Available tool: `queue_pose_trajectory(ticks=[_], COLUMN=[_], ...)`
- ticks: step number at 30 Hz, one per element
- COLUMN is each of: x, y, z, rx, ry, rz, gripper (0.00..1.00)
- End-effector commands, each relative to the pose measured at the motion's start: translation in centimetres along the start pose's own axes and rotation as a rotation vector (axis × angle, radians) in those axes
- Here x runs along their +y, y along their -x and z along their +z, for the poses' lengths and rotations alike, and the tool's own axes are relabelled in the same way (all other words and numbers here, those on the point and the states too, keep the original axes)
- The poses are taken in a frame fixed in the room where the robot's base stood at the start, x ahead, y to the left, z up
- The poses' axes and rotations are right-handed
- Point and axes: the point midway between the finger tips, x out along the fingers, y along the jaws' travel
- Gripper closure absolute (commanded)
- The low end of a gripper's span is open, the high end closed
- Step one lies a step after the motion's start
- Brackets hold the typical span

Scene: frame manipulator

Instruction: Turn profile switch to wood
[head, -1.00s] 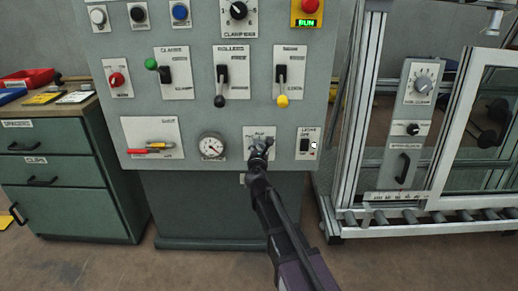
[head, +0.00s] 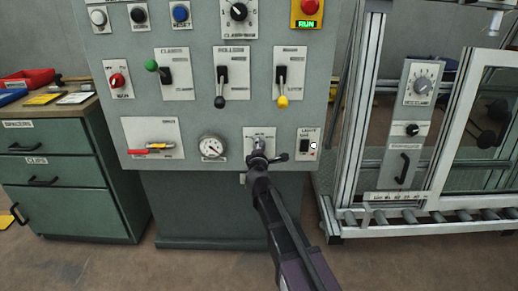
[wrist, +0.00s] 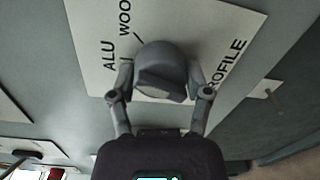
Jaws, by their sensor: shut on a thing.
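The profile switch (wrist: 160,68) is a grey rotary knob on a white plate (wrist: 215,30) marked ALU, WOOD and PROFILE in the wrist view. My gripper (wrist: 160,95) is shut on the knob, with one finger at each side. A short black tick shows beside the word WOOD; I cannot tell exactly where the knob points. In the head view my gripper (head: 258,150) covers the knob, and the plate (head: 261,133) shows above it at the bottom of the grey panel.
The light switch (head: 305,144) is close on the right and a round gauge (head: 212,147) on the left. Lever switches (head: 282,75) are above. A metal frame with glass (head: 355,130) stands right.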

Motion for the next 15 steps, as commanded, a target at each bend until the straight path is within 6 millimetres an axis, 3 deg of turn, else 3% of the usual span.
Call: queue_pose_trajectory(ticks=[15], x=[0.16], y=[-0.26], z=[-0.09], rx=[0.021], ry=[-0.403], rz=[-0.003], gripper=[0.84])
